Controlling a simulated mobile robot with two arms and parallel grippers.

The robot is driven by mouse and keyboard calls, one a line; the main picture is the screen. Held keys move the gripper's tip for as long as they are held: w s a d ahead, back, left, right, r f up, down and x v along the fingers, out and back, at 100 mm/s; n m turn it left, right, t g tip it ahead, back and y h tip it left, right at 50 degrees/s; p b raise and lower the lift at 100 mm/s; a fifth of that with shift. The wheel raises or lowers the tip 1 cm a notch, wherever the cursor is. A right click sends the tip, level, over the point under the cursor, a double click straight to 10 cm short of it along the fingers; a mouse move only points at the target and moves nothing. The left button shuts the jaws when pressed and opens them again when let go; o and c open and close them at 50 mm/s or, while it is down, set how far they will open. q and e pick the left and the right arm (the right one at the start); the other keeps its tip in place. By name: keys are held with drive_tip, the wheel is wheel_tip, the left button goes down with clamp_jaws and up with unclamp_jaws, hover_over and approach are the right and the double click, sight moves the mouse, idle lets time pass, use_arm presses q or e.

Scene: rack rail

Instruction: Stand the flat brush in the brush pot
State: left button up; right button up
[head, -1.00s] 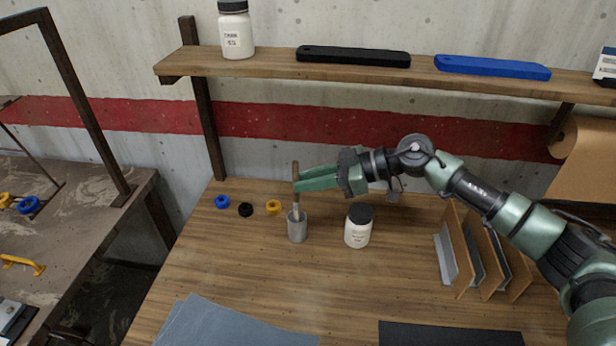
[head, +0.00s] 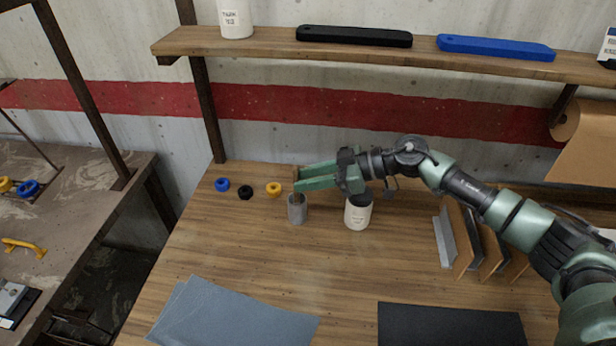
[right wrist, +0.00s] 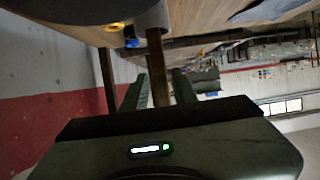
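The brush pot (head: 297,210) is a small grey cylinder standing upright on the wooden bench. The flat brush (head: 296,173) stands in it, its wooden handle rising out of the top. My right gripper (head: 301,178) reaches in from the right just above the pot. Its two green fingers are apart, with a gap visible between them, and the handle is at the fingertips. In the right wrist view the brown handle (right wrist: 155,65) passes between the two fingers (right wrist: 158,92). The brush's lower end is hidden inside the pot. My left gripper is not in view.
A white jar (head: 358,213) stands close right of the pot, under my right wrist. Blue (head: 222,185), black (head: 245,192) and yellow (head: 273,189) rings lie to the left. Upright dividers (head: 464,247) stand at right. The bench middle is clear; a shelf (head: 370,56) runs above.

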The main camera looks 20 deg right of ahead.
drive_tip(key=shift+o, duration=0.6)
drive_tip(key=b+v, duration=0.1)
drive_tip(key=v, duration=0.6)
drive_tip(key=shift+s+d+b, duration=0.15)
drive_tip(key=shift+d+b, duration=0.15)
drive_tip(key=shift+r, duration=0.1)
